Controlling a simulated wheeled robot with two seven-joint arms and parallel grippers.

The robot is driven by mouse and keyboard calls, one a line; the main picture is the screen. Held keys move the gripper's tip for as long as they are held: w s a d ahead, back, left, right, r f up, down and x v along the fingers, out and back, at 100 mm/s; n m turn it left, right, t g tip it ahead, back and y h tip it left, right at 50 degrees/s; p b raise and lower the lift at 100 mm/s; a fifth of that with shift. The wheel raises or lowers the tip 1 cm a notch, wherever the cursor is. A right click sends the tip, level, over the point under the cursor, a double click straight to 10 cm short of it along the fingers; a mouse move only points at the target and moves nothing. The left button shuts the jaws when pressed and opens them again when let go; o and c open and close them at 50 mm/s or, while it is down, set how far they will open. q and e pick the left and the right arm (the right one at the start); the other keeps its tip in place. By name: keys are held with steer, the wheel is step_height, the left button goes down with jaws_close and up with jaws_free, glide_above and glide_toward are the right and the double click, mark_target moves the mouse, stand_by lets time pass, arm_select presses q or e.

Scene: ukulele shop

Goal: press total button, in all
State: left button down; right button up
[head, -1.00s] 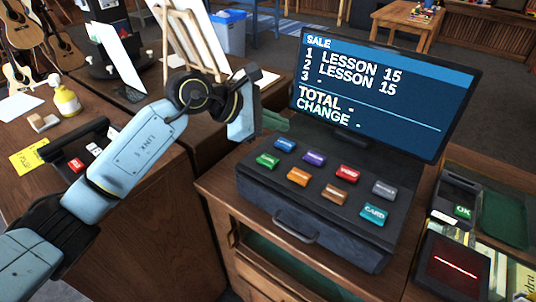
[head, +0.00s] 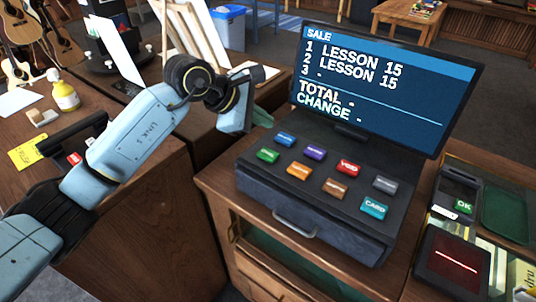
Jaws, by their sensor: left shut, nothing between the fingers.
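The register (head: 308,235) stands on the wooden counter with two rows of coloured buttons on its sloped top. The back row holds a blue (head: 285,139), a purple (head: 315,152), a red VOID (head: 348,166) and a grey button (head: 385,184). The front row holds a green (head: 268,155), an orange (head: 299,169), a brown (head: 335,187) and a teal CARD button (head: 374,208). Most labels are too small to read. The screen (head: 380,85) lists two lessons at 15, with dashes for total and change. My left gripper (head: 263,117) is shut and empty, beyond the blue button, apart from it.
A card terminal (head: 458,192) with a green OK key and a scanner (head: 452,262) with a red line stand right of the register.

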arm_select(q)
steer(key=b, duration=0.3)
glide_above(263, 155)
step_height(263, 155, down, 5)
steer(key=shift+w+f, duration=0.15)
steer(key=shift+f, duration=0.05)
steer(key=shift+f+b, duration=0.3)
steer(key=shift+f, duration=0.25)
steer(key=shift+r, duration=0.1)
stand_by(1.1)
steer(key=shift+f+b, duration=0.45)
steer(key=shift+b, duration=0.1)
steer(key=shift+f+b, duration=0.5)
stand_by(0.5)
steer(key=shift+r, duration=0.1)
steer(key=shift+r+p, duration=0.35)
steer(key=shift+r, duration=0.45)
